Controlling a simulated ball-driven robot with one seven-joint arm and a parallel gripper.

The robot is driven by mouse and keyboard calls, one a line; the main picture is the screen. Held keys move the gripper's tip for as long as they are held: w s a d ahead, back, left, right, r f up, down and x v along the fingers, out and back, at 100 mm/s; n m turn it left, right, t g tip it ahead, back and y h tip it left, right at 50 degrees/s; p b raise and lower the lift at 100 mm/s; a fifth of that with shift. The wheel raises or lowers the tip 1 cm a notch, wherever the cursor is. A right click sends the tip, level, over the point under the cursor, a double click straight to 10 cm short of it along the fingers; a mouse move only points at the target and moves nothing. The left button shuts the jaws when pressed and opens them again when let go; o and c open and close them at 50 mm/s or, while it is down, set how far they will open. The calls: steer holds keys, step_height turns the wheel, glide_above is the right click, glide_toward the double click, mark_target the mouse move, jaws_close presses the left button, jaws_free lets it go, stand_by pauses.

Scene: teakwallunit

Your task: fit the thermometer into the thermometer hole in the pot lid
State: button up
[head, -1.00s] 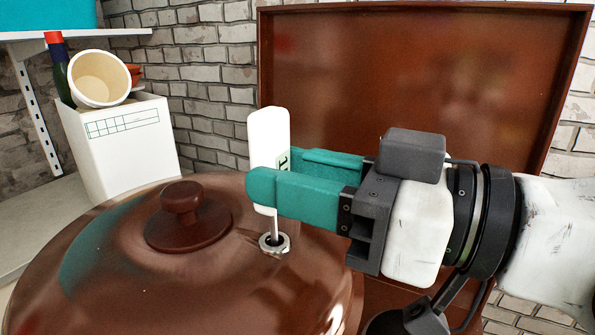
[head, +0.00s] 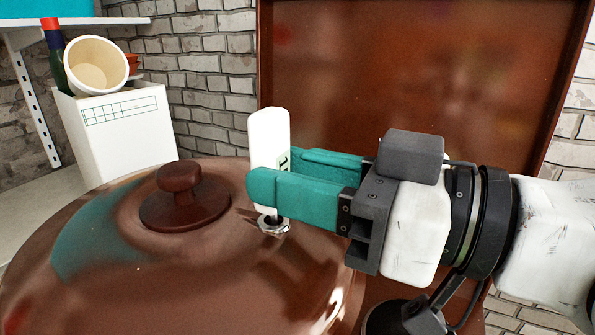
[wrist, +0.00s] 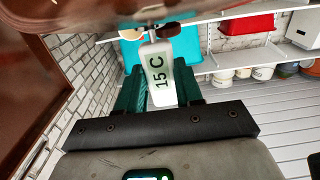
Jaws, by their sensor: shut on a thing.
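The thermometer (head: 268,130) is an upright white slab with a thin stem under it. My gripper (head: 262,185) is shut on its lower body with teal fingers. A metal-rimmed hole (head: 274,226) in the brown pot lid (head: 100,265) lies just below the body. The stem is in the hole; only a short dark piece shows above the rim, and the rest is hidden. A small gap seems to remain between body and rim. In the wrist view the thermometer (wrist: 161,75) reads "15 C" between my gripper's fingers (wrist: 160,95).
The lid's knob (head: 180,195) stands left of the hole. A brown panel (head: 420,75) rises behind my arm. A white box (head: 120,130) with a tilted pot (head: 97,72) on it stands at back left, under a shelf (head: 80,22).

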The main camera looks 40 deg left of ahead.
steer(key=shift+f+b, duration=0.4)
steer(key=shift+f, duration=0.2)
steer(key=o, duration=1.2)
steer(key=shift+c, duration=0.2)
steer(key=shift+d, duration=0.1)
steer(key=b+v, duration=0.1)
steer(key=v, duration=0.9)
steer(key=shift+w+d+b, duration=0.2)
steer(key=shift+d+b, duration=0.1)
steer(key=shift+b, duration=0.05)
